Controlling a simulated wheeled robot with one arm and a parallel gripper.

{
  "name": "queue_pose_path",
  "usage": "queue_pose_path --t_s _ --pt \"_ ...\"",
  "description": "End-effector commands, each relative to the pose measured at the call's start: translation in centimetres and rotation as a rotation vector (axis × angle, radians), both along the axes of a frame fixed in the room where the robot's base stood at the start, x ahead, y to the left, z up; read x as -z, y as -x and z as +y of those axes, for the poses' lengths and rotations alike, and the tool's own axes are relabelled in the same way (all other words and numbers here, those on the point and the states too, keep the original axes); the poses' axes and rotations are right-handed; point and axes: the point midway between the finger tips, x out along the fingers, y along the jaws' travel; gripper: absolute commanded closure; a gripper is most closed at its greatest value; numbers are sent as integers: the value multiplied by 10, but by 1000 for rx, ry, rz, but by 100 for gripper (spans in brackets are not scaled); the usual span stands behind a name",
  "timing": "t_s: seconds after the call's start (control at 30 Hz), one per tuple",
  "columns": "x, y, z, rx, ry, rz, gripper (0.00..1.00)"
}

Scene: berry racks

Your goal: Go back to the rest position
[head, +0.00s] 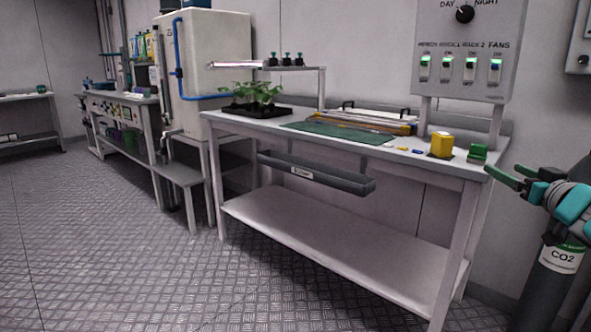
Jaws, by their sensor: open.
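My gripper (510,177) is at the right edge of the head view, with dark fingers carrying green tips and a teal body behind them. The fingers are spread and nothing shows between them. It appears in front of the right end of the white workbench (420,166), near a small green block (478,152) on the bench top. I cannot tell how far the fingertips are from the bench edge. Part of my arm is cut off by the right edge of the picture.
A CO2 cylinder (557,275) stands at the lower right. A control panel (468,45) rises behind. The floor (120,240) at left is clear.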

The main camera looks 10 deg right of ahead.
Motion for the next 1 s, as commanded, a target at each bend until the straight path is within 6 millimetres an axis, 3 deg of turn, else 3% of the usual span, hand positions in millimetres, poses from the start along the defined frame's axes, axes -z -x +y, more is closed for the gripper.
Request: queue_pose_path --t_s 0.3,0.6,0.77,0.87,1.0 --pt "2 -17 8 110 19 38 18" --pt "26 -26 25 266 21 157 18" --pt "68 -15 57 367 -1 333 18" --pt "106 5 87 408 -19 492 18" --pt "165 48 143 412 -45 749 18"
